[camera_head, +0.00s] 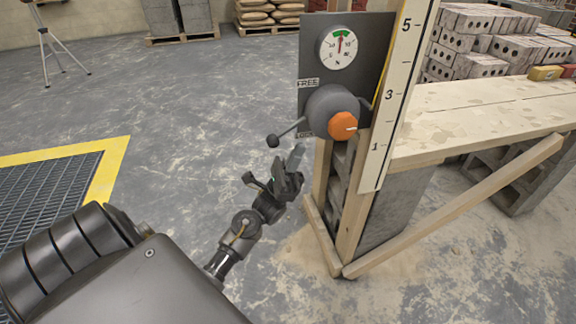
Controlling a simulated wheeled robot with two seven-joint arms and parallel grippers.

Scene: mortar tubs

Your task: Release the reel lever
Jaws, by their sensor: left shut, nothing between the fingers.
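The reel (328,104) is a dark grey drum with an orange knob (342,126) on its front, mounted on a grey upright panel (372,42). Its lever (290,132) is a thin dark rod that points left and slightly down and ends in a black ball. A FREE label (308,83) sits on the panel above the lever. A second label lower down is mostly hidden. My left gripper (297,156) is shut and empty, just below the lever and right of its ball, apart from it as far as I can tell. My right gripper is out of view.
A round dial (338,47) with a red needle in a green band is above the reel. A numbered scale board (391,95) and wooden bench (475,112) stand right. A diagonal brace (455,205) runs below. The floor to the left is open, with a yellow-edged grate (50,190).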

